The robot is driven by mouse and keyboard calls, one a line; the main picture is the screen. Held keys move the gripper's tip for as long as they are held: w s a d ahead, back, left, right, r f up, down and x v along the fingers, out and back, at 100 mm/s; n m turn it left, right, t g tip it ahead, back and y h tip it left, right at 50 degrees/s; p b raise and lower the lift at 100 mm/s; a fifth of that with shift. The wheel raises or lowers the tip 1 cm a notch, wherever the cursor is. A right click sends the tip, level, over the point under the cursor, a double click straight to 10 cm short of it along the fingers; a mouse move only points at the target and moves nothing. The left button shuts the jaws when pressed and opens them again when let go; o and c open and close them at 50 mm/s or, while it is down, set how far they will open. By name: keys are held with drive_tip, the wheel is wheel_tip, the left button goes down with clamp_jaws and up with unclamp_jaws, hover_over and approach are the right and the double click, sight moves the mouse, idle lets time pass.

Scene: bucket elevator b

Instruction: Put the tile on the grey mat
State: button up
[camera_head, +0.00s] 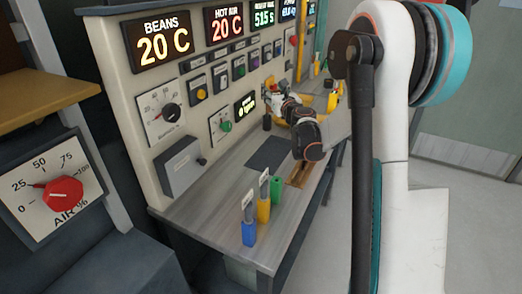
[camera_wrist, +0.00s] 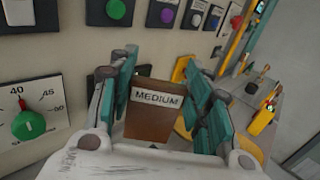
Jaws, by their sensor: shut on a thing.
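My gripper (camera_wrist: 174,82) is shut on a brown tile (camera_wrist: 152,122) with a white label reading MEDIUM. The teal fingers stand on either side of it in the wrist view. The dark grey mat (camera_head: 268,153) lies flat and bare on the bench below the control panel in the head view. My wrist is above the bench near the panel, behind and to the right of the mat. The tile cannot be made out clearly in the head view, and the mat does not show in the wrist view.
Blue (camera_head: 249,233), yellow (camera_head: 264,210) and green (camera_head: 277,189) holders stand on the bench (camera_head: 205,211) near its front.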

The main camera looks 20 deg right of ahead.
wheel_tip(320, 180, down, 19)
drive_tip(key=b, duration=0.7)
drive_tip(key=shift+f, duration=0.15)
drive_tip(key=o, duration=1.2)
drive_tip(key=s, duration=0.4)
drive_tip(key=s+a+p, duration=0.1)
drive_tip(key=s, duration=0.7)
drive_tip(key=shift+a, duration=0.2)
drive_tip(key=shift+p, duration=0.3)
